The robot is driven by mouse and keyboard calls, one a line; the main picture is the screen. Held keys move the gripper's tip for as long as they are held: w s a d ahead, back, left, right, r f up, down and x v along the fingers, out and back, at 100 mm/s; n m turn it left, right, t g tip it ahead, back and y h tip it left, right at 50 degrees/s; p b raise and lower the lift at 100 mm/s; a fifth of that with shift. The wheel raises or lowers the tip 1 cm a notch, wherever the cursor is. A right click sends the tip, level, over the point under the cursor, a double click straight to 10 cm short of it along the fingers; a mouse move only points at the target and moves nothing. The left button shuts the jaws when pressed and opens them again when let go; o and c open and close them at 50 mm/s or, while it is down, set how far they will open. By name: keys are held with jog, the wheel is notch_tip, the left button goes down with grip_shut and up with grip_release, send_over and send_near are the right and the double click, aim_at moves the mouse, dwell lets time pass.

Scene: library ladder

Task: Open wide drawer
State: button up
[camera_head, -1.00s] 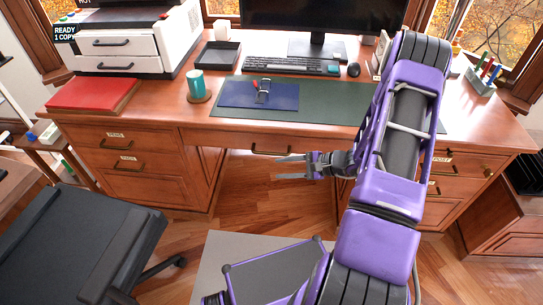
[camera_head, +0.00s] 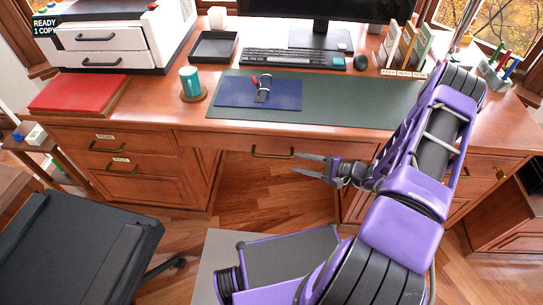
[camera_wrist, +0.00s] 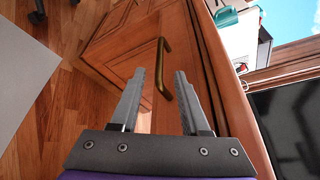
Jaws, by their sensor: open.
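The wide drawer (camera_head: 225,145) is the long wooden front under the middle of the desk top, and it looks shut. Its brass handle (camera_head: 272,154) is a horizontal bar. My gripper (camera_head: 308,164) is open and empty, just right of the handle in the head view and apart from it. In the wrist view, my gripper (camera_wrist: 160,72) points toward a brass handle (camera_wrist: 163,68), which appears between the two fingertips in the picture. The fingers are not closed on it. The right part of the drawer front is partly hidden behind my arm.
Left drawers (camera_head: 120,165) with brass handles flank the knee space. A black chair (camera_head: 75,245) stands at the front left. The knee space is open.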

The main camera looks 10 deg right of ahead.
aim_at(275, 158)
jog(key=x, duration=1.1)
grip_shut()
dwell(1.1)
